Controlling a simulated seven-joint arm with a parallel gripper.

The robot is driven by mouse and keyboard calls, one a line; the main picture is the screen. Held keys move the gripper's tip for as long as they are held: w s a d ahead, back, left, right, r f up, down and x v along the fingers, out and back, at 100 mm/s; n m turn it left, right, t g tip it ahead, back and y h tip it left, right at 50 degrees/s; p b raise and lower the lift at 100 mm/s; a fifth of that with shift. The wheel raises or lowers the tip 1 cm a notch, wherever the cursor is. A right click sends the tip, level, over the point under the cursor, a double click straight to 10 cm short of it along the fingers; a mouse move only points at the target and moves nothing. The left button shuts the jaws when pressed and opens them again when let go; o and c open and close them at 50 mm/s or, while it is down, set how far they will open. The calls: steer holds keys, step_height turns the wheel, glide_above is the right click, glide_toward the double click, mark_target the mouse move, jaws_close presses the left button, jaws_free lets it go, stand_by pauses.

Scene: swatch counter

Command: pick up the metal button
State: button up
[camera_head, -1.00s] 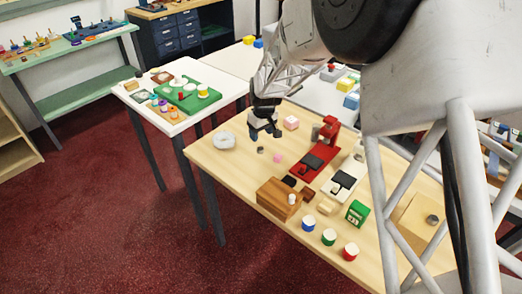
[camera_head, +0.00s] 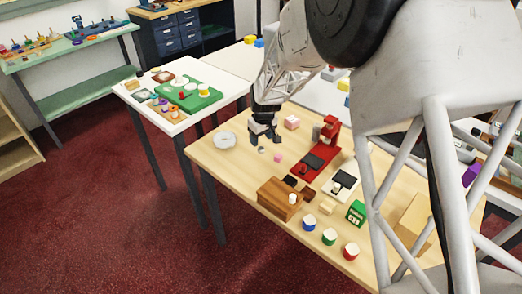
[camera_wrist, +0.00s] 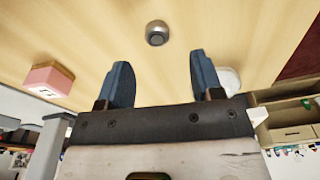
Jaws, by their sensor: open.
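The metal button (camera_head: 261,149) is a small grey round piece lying on the light wood table (camera_head: 232,172). In the wrist view the metal button (camera_wrist: 157,33) shows at the top, beyond the fingertips and between their two lines, with a dark centre. My gripper (camera_head: 265,140) is above the table close to the button, pointing down. In the wrist view its two blue fingers (camera_wrist: 160,72) are spread apart with nothing between them. The button stands clear of both fingers in that view.
A small pink cube (camera_head: 278,159) lies right of the button. A pink box (camera_head: 291,122), a white dish (camera_head: 224,140) and a red stand (camera_head: 328,133) are around. A wooden box (camera_head: 278,199) sits nearer the front edge. Bare wood surrounds the button.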

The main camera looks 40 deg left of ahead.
mark_target(261, 148)
steer(key=shift+w+a+f, duration=0.1)
steer(key=shift+w+f, duration=0.05)
steer(key=shift+f, duration=2.45)
steer(key=c, duration=1)
